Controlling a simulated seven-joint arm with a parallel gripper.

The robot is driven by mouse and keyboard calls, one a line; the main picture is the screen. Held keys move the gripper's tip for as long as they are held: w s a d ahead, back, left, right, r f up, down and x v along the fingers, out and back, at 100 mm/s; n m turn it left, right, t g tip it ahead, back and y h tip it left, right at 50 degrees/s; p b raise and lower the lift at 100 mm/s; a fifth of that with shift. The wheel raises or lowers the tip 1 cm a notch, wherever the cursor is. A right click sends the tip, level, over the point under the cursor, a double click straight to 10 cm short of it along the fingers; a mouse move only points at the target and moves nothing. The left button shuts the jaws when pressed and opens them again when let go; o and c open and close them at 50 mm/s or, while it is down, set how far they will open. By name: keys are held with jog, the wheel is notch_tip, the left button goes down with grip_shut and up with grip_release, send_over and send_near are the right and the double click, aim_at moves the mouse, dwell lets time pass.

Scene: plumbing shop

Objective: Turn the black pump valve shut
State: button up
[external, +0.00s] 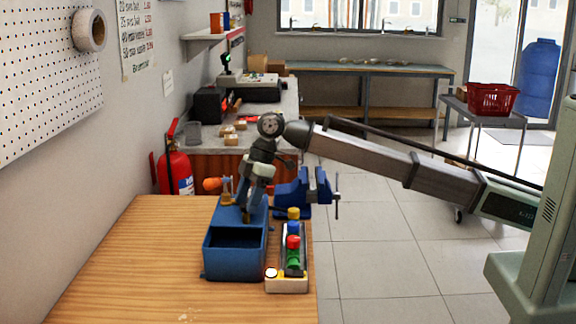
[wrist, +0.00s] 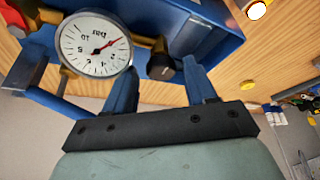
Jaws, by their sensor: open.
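The blue pump (external: 235,262), an open-topped box, stands on the wooden table; its blue body also shows at the top of the wrist view (wrist: 215,38). The black valve (wrist: 161,68) is a small dark knob on a brass fitting beside the round white pressure gauge (wrist: 95,44), whose needle is red. My gripper (wrist: 160,74) is open, with its two blue fingers on either side of the valve in the picture. I cannot tell whether they touch it. In the external view my gripper (external: 247,212) points down at the pump's back end and the valve is hidden.
A panel with stacked coloured knobs (external: 292,255) stands close to the pump's right. A blue vise (external: 300,192) is behind it at the table's edge. A red fire extinguisher (external: 178,170) stands by the left wall. The table's left part is clear.

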jog(key=n+g+h, duration=0.1)
jog(key=n, duration=0.3)
jog(key=shift+w+a, duration=0.1)
jog(key=shift+a, duration=0.05)
jog(key=w+v, duration=0.1)
jog(key=v, duration=1.3)
jog(key=w+d+f+m, duration=0.2)
jog(key=w+d, duration=0.1)
jog(key=w, duration=0.4)
jog(key=w+d+f+m+g+y, duration=0.1)
jog(key=w+d+f+m, duration=0.2)
jog(key=w, duration=0.5)
jog(key=w+d+f+m, duration=0.3)
jog(key=w+d, duration=0.1)
jog(key=w, duration=0.3)
jog(key=shift+w+d, duration=0.4)
